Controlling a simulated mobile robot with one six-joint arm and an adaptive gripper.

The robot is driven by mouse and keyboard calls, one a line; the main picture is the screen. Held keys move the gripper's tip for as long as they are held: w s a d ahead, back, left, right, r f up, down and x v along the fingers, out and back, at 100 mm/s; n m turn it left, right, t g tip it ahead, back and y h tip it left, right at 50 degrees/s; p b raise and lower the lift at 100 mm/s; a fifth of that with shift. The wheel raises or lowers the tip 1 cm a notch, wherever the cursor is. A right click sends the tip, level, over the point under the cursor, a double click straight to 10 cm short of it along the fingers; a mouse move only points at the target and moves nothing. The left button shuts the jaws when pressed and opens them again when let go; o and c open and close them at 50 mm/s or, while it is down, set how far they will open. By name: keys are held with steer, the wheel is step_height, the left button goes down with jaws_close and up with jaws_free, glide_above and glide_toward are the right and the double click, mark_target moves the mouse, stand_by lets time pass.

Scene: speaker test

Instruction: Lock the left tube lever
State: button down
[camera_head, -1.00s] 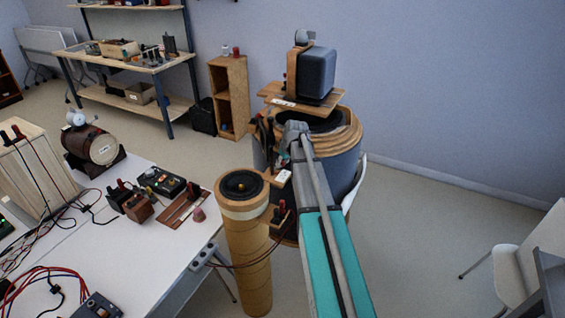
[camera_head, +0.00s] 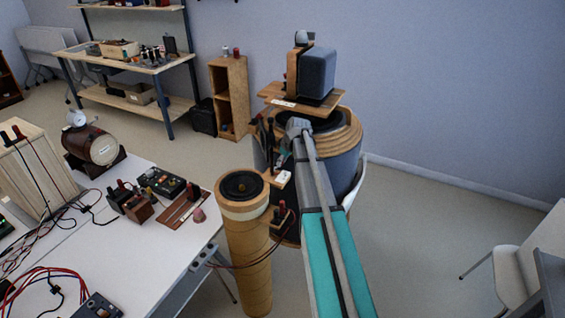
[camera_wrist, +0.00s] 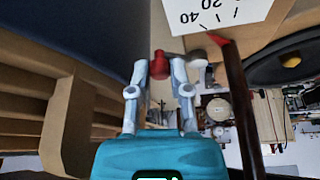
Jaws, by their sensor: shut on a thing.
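In the wrist view my gripper (camera_wrist: 160,76) has its two pale fingers closed around a small red knob (camera_wrist: 160,62). The knob looks like the end of a lever, but its stem is largely hidden. A dark bar with a red end (camera_wrist: 236,95) stands to the right of the fingers. A white card with printed numbers (camera_wrist: 215,14) lies above it. In the head view the slim wooden tube (camera_head: 246,262) with a black speaker top stands left of my arm, and the wide tube (camera_head: 343,165) stands behind my arm. My gripper is mostly hidden there.
A white table (camera_head: 120,245) with wires and instruments is at the left. A dark speaker (camera_head: 317,72) sits on a wooden board above the wide tube. A wooden shelf (camera_head: 240,95) stands behind. Floor is clear at the right, before a white chair (camera_head: 505,265).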

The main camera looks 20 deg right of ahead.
steer(key=shift+w+a+n+g+y, duration=0.1)
steer(key=shift+w+n+g+y, duration=0.15)
steer(key=shift+n, duration=0.55)
steer(key=shift+w+a+n+g+y, duration=0.15)
steer(key=shift+w+n+y, duration=0.15)
steer(key=shift+n, duration=0.5)
steer(key=c, duration=0.6)
jaws_free()
steer(key=shift+d+r, duration=0.1)
steer(key=shift+d, duration=0.05)
steer(key=shift+c, duration=1.2)
steer(key=shift+w+r+p, duration=0.1)
steer(key=shift+r+p, duration=0.8)
steer(key=shift+p, duration=0.1)
